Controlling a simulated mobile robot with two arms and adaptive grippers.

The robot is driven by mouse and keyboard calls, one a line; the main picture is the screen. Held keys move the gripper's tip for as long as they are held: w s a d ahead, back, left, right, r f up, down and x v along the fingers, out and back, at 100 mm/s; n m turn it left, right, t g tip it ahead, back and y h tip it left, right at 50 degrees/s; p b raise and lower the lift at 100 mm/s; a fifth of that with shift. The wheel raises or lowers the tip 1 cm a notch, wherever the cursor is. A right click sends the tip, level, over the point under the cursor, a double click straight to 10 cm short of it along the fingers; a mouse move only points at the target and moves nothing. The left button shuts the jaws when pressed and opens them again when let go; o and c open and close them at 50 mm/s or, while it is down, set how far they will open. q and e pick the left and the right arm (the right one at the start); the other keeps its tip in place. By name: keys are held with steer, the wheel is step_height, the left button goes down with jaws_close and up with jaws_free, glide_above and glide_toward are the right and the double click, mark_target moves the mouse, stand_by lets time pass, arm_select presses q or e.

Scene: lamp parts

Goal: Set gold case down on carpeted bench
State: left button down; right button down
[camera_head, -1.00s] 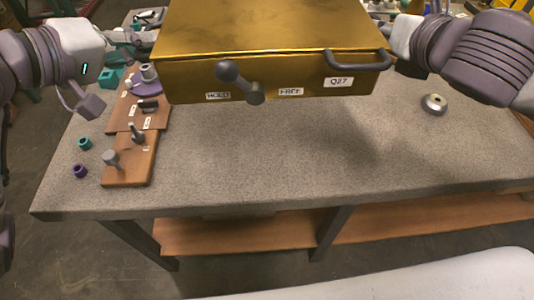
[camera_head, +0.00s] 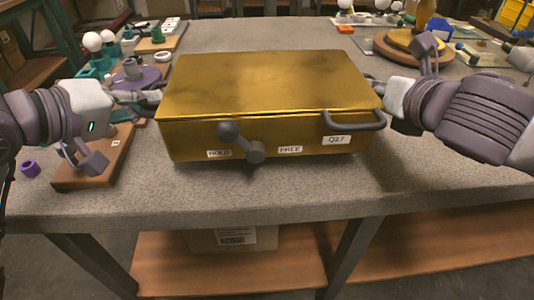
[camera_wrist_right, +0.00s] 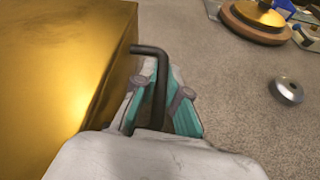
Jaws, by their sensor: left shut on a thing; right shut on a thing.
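The gold case (camera_head: 262,85) is level and shut, with a dark latch lever (camera_head: 241,143) and a front handle (camera_head: 354,121). It is over the carpeted bench (camera_head: 300,190), with dark shadow close under its front edge. I cannot tell whether its underside touches the carpet. My left gripper (camera_head: 153,97) is at the case's left side, its grip partly hidden. My right gripper (camera_head: 376,84) is at the right side. In the right wrist view its teal-padded fingers (camera_wrist_right: 165,92) are shut around a dark side handle (camera_wrist_right: 157,88) of the case (camera_wrist_right: 60,70).
A wooden board (camera_head: 97,165) and a purple ring (camera_head: 30,169) lie left of the case, close to my left gripper. A round wooden base (camera_head: 412,46) with gold parts stands at the back right.

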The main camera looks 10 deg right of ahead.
arm_select(q)
steer(key=shift+f, duration=0.4)
arm_select(e)
steer(key=shift+f, duration=0.35)
